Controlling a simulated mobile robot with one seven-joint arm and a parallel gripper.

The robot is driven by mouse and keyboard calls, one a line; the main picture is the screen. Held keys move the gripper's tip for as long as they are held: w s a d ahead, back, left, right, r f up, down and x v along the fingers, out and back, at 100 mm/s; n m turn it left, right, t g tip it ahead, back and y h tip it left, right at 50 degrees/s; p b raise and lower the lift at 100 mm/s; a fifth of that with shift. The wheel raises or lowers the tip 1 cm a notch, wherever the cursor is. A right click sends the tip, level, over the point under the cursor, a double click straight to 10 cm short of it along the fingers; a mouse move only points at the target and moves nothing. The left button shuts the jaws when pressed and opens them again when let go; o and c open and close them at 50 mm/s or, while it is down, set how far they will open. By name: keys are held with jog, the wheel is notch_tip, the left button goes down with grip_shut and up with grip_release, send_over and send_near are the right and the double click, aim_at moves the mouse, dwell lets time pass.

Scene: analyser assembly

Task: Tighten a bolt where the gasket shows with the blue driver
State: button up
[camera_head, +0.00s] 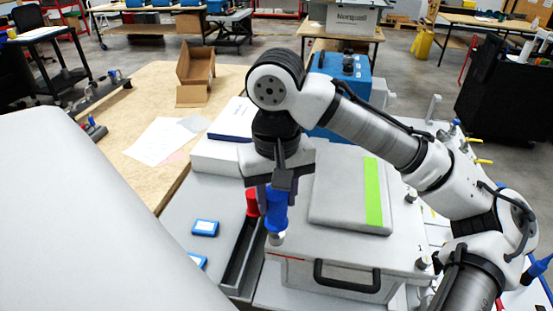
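My gripper (277,186) is near the middle of the view, pointing down, with its fingers closed around the blue driver (277,212). The driver is upright. Its lower end is at a silver round piece (277,239) near the left front corner of the light grey analyser box (325,245); I cannot tell whether that piece is a bolt or part of the driver, or whether they touch. Other bolt-like knobs (411,197) (421,263) show along the box's right side. A thin reddish line (284,257) shows under the front lid edge; I cannot tell if it is gasket.
A red-handled driver (253,202) stands just left of the blue one, by a long dark tray (242,255). A grey panel with a green strip (374,190) lies on the box. The box has a black front handle (347,278). Small blue boxes (204,228) lie left. A wooden table (150,105) is behind.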

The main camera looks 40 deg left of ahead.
grip_shut()
jog(key=m, duration=0.5)
jog(key=shift+m, duration=0.3)
jog(key=shift+o, duration=2.2)
grip_release()
jog(key=shift+m, duration=0.3)
grip_shut()
jog(key=shift+r, duration=3)
jog(key=shift+f, duration=0.1)
